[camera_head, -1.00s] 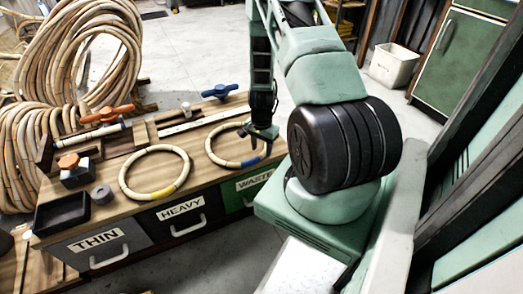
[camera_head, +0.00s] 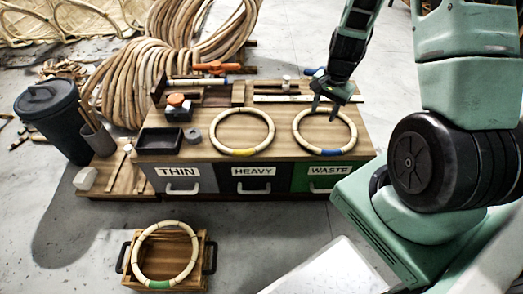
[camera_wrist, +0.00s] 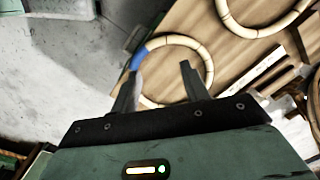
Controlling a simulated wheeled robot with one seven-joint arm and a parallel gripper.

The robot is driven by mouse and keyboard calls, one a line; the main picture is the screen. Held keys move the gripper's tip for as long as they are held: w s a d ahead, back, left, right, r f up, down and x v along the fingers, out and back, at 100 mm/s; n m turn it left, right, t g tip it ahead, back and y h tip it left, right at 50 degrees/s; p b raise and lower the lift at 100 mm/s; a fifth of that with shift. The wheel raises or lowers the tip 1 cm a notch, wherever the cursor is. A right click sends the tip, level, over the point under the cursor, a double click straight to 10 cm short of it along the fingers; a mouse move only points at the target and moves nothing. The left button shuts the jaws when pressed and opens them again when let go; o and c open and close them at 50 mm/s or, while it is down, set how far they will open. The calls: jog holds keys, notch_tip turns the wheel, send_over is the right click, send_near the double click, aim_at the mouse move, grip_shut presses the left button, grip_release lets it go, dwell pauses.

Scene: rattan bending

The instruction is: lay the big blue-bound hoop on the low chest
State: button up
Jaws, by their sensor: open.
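The blue-bound hoop (camera_head: 331,153) is a pale cane ring with one blue band. It lies flat on the right end of the drawer bench, above the WASTE drawer. In the wrist view the hoop (camera_wrist: 210,66) shows beyond and between my fingers, its blue band by the left finger. My gripper (camera_head: 323,110) is open and empty at the hoop's far rim; its fingers (camera_wrist: 160,70) point down toward the bench. I cannot tell if they touch the hoop. A low wooden box (camera_head: 203,270) with black handles, perhaps the low chest, stands on the floor at front left.
A green-bound hoop (camera_head: 159,284) rests on the low box. A yellow-bound hoop (camera_head: 243,152) lies left of the blue-bound one on the bench (camera_head: 285,112). A black tray (camera_head: 160,141) and clamps are farther left.

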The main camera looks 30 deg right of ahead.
jog(key=s+a+r+n+y, duration=0.1)
jog(key=a+r+n, duration=0.45)
jog(key=a, duration=0.65)
jog(key=a+r+n, duration=0.5)
jog(key=a+r, duration=0.1)
jog(key=a, duration=0.5)
jog(key=s+a+r+n, duration=0.4)
jog(key=s+a+n, duration=0.1)
jog(key=s, duration=0.3)
jog(key=s+a+r+n+h, duration=0.1)
jog(key=s+a+r+n, duration=0.2)
jog(key=s+a+n, duration=0.3)
jog(key=s, duration=0.2)
jog(key=shift+s+a+r+g, duration=0.3)
jog(key=shift+s+a+r, duration=0.05)
jog(key=shift+a, duration=0.05)
jog(key=shift+r, duration=0.1)
notch_tip(320, 180, up, 22)
jog(key=p, duration=2.1)
jog(key=shift+f+p, duration=0.2)
jog(key=shift+p, duration=0.15)
